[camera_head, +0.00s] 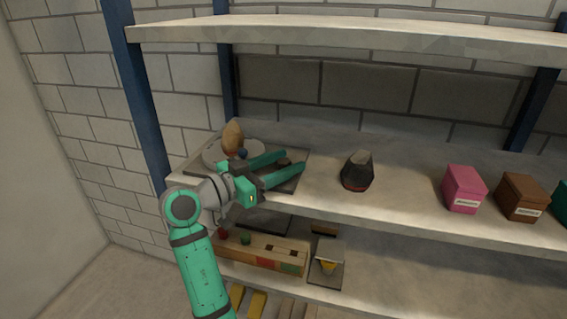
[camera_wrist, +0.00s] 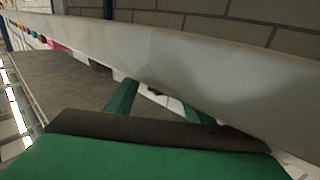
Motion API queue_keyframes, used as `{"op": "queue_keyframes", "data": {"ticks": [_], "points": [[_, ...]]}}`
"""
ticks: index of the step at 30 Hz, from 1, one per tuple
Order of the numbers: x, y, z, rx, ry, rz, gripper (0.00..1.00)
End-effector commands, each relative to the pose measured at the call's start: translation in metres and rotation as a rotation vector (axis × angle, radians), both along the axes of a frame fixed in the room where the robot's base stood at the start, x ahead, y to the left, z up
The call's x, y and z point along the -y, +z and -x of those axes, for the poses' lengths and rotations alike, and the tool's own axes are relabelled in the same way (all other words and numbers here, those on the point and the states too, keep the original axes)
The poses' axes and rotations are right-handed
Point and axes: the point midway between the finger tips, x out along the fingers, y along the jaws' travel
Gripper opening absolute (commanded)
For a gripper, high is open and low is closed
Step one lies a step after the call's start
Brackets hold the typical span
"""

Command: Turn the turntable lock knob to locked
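The turntable (camera_head: 212,158) is a pale disc on a dark base plate (camera_head: 290,185) at the left of the middle shelf. A brown rounded object (camera_head: 232,138) stands on the disc. A small dark brown knob (camera_head: 284,162) shows at the right part of the base. My gripper (camera_head: 293,161) reaches over the plate with its two green fingers apart, and the knob appears between them near the tips. I cannot tell whether they touch it. The knob's lock marking is not readable. In the wrist view the fingers (camera_wrist: 162,105) show apart, and no knob is visible.
A dark cup-like object with a red base (camera_head: 357,172) stands right of the plate. Pink (camera_head: 464,188) and brown (camera_head: 522,197) labelled boxes stand further right. A wooden block with colored parts (camera_head: 262,254) is on the shelf below. An upper shelf (camera_head: 350,37) hangs above.

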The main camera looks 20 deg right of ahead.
Motion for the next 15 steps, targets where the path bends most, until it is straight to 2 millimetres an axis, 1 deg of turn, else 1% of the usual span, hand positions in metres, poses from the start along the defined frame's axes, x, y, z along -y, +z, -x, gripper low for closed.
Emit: {"op": "queue_keyframes", "data": {"ticks": [5,8,11,15], "points": [[-0.002,0.001,0.000,0.001,0.001,0.001,0.48],[-0.010,0.001,0.003,0.001,0.003,0.001,0.48],[-0.024,0.000,0.007,0.000,0.004,0.000,0.48],[-0.050,0.001,0.017,0.001,0.004,0.001,0.48]]}}
